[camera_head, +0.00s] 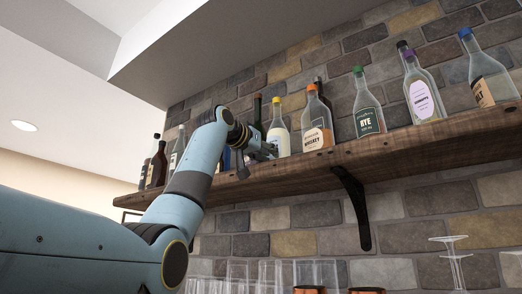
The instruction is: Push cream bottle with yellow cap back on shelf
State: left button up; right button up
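The cream bottle with the yellow cap (279,130) stands upright on the wooden shelf (330,158), left of the orange-capped whiskey bottle (317,122). My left arm reaches up from the lower left. Its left gripper (268,151) is at the bottle's lower left side, just above the shelf edge. It hides part of the bottle's lower body. I cannot tell whether it touches the bottle, or whether its small, dark fingers are open or shut. My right gripper is not in view.
A green-capped rye bottle (367,108), a purple-labelled bottle (421,92) and a blue-capped bottle (485,75) stand to the right. Dark bottles (157,168) stand to the left. A brick wall backs the shelf. A black bracket (355,205) and clear glasses (270,275) are below.

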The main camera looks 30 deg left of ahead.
pick_arm(q)
jog(key=shift+w, duration=0.3)
jog(key=shift+s+f+b, duration=0.15)
jog(key=shift+s+b, duration=0.45)
jog(key=shift+b, duration=0.05)
jog(key=s+b, duration=0.5)
jog(key=s, duration=0.5)
jog(key=shift+s+a+b, duration=0.3)
jog(key=shift+s+a, duration=0.1)
jog(key=shift+a, duration=0.05)
